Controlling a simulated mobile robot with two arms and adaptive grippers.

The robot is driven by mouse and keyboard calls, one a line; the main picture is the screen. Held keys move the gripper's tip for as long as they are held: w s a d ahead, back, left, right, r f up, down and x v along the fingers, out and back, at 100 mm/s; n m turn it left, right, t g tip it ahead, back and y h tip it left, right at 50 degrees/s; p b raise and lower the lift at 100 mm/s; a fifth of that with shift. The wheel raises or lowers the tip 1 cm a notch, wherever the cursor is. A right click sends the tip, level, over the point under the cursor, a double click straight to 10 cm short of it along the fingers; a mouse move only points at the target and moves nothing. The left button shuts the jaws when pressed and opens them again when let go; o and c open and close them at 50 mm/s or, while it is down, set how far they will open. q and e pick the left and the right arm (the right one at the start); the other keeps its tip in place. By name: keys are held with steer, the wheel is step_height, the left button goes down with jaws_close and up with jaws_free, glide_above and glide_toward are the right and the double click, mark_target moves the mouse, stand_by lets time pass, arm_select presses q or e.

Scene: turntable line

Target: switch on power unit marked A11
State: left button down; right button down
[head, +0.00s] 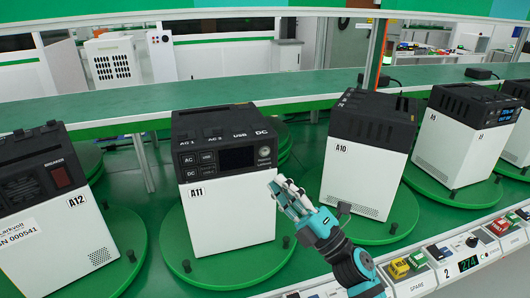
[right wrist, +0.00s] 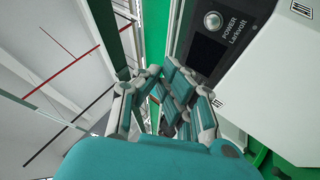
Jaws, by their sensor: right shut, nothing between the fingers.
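The power unit marked A11 (head: 228,221) stands upright on a round green turntable (head: 180,262), its black control face toward me. Its small screen (head: 238,158) is dark, and the round power button (head: 265,152) is to the right of it. In the right wrist view, the silver power button (right wrist: 212,20) shows beside the dark screen (right wrist: 207,53), with "POWER Larkvolt" printed next to it. My right gripper (head: 284,192) is shut and empty, in front of the unit's right edge, below and right of the button. I cannot tell whether it touches the unit. My left gripper is not in view.
Unit A12 (head: 58,238), with a red breaker switch, stands left; unit A10 (head: 357,180) stands right. Farther right, a unit (head: 462,140) has a lit blue screen. A front rail (head: 420,283) carries controls and small coloured parts. A green shelf (head: 300,88) runs behind.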

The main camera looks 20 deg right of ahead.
mark_target(265, 152)
steer(key=shift+a+n+g+y, duration=0.15)
steer(key=shift+n+g+y, duration=0.15)
steer(key=shift+n, duration=0.1)
steer(key=w+b, duration=0.2)
steer(key=w, duration=0.6)
steer(key=shift+w+a, duration=0.15)
steer(key=shift+w, duration=0.25)
steer(key=shift+w, duration=0.1)
stand_by(1.1)
steer(key=shift+w+b, duration=0.3)
